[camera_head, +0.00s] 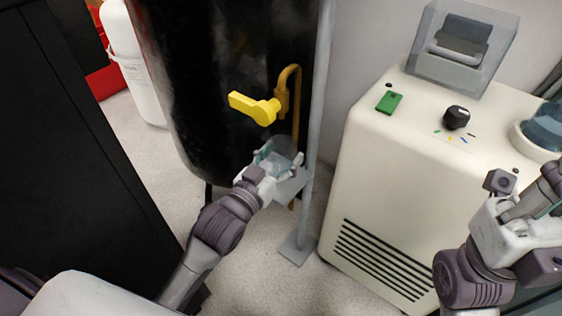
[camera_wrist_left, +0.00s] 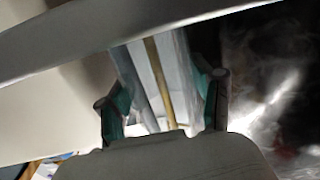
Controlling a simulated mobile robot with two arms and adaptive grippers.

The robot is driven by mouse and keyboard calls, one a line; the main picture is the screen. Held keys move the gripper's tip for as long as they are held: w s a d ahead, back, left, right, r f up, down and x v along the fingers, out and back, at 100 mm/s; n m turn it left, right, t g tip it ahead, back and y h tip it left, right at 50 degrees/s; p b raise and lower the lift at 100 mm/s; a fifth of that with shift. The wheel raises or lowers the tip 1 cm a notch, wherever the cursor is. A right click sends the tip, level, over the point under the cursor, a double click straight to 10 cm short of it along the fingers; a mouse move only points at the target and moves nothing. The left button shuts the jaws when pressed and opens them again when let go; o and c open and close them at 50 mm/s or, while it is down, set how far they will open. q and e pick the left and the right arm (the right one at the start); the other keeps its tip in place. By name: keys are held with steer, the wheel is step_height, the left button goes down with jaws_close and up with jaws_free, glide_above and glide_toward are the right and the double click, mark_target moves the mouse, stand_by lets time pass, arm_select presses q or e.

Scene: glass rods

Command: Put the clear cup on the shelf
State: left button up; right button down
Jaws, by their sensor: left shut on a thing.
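My left gripper (camera_head: 277,163) is shut on the clear cup (camera_head: 282,148), in front of the black tank. In the left wrist view the teal-padded fingers (camera_wrist_left: 165,105) stand either side of the see-through cup (camera_wrist_left: 155,70), and a pole and a tan pipe show through it. The shelf (camera_head: 295,187) is a small grey plate on the grey pole, just below and right of the cup. Whether the cup touches the shelf cannot be told. My right gripper (camera_head: 530,205) is at the right edge by the white machine; its fingers are not clear.
The black tank (camera_head: 220,75) has a yellow valve handle (camera_head: 254,107) and a tan pipe (camera_head: 295,85) above the cup. A cream machine (camera_head: 390,190) stands right of the pole (camera_head: 318,100). A black cabinet (camera_head: 60,150) is at left. Open floor (camera_head: 250,275) lies below.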

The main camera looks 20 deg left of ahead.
arm_select(q)
steer(key=shift+f, duration=0.1)
steer(key=o, duration=1.1)
steer(key=shift+o, duration=0.2)
